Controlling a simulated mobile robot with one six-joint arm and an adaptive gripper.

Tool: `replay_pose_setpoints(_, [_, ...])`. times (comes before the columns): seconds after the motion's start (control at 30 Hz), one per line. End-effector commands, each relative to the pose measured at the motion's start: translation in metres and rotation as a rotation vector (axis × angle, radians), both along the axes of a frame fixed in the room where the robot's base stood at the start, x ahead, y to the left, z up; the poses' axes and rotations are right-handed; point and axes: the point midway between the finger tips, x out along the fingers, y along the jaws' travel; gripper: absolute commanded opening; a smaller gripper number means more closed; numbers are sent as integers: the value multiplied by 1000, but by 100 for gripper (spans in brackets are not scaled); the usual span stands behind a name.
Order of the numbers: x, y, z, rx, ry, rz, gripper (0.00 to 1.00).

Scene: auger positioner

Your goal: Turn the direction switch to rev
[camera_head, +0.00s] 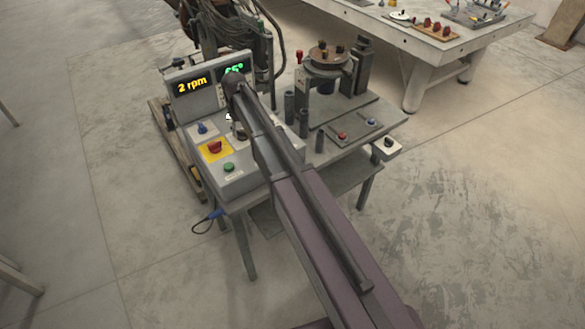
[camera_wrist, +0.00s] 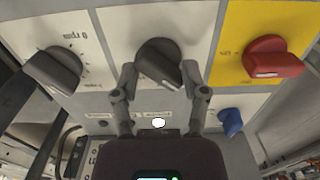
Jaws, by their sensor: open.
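A black rotary knob with a pale pointer mark, which looks like the direction switch (camera_wrist: 158,60), sits on a white plate in the wrist view. My gripper (camera_wrist: 159,76) is open, with one fingertip on each side of this knob. I cannot tell whether the fingers touch it. The pointer slants toward the lower right of the wrist view. The knob's labels are too small or hidden to read. In the head view my arm largely covers this part of the control panel (camera_head: 245,183).
A black speed knob (camera_wrist: 56,70) marked in rpm is left of the gripper; a red switch (camera_wrist: 272,57) on yellow and a blue knob (camera_wrist: 230,122) are right. The display (camera_head: 192,86) reads 2 rpm. A green button (camera_head: 229,167) and turntable (camera_head: 329,61) are nearby.

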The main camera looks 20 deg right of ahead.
Motion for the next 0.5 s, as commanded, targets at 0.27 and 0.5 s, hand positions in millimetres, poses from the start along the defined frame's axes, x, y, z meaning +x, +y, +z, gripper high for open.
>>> replay_pose_setpoints(0.27, [0,0,29,0,0,3,57])
replay_pose_setpoints(0.5, [0,0,49,0,0,4,57])
